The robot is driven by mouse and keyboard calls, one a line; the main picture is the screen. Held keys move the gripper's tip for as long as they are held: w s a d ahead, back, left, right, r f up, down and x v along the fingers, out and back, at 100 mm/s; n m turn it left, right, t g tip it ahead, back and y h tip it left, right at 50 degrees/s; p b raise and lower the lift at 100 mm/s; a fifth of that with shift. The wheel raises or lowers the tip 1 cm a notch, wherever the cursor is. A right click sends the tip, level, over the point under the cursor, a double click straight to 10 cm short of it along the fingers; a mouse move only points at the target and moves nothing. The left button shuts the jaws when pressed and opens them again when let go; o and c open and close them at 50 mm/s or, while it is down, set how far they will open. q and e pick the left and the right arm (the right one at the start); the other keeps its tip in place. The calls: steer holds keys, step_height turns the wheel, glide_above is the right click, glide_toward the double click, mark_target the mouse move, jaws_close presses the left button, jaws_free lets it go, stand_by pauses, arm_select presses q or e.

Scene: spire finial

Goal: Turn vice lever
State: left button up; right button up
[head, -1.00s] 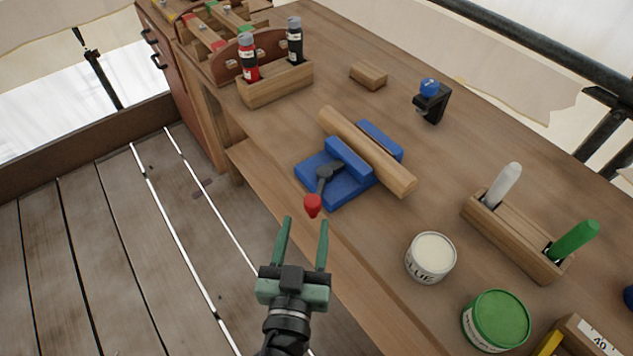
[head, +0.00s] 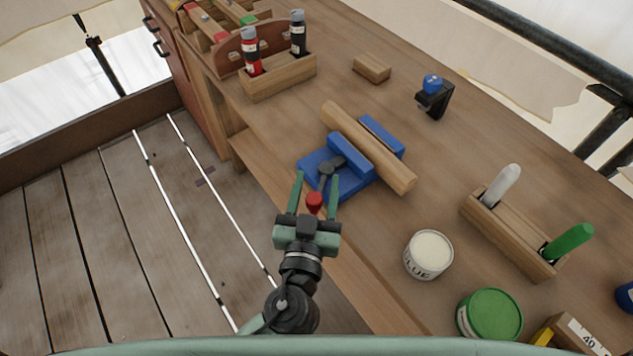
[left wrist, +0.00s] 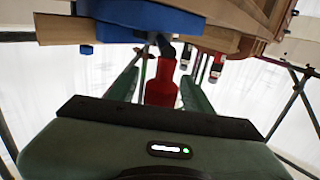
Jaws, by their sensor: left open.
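The blue vice (head: 361,186) sits at the bench's front edge and has a wooden cylinder (head: 370,148) between its jaws. Its dark lever (head: 326,174) ends in a red knob (head: 314,202) that points toward me over the bench edge. My left gripper (head: 315,184) is open, with one green finger on each side of the red knob. In the left wrist view the red knob (left wrist: 162,85) stands between the two fingers, and the blue vice (left wrist: 130,20) is above it. I cannot tell whether a finger touches the knob. My right gripper is not in view.
On the workbench (head: 290,125), a glue tin (head: 428,255) and green tin (head: 489,315) stand to the right. A wooden holder (head: 510,235) carries a white and a green handle. A bottle rack (head: 280,82), wood block (head: 371,68) and black clamp-like item (head: 434,100) stand farther back.

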arm_select(q)
jaws_close()
stand_by(1.4)
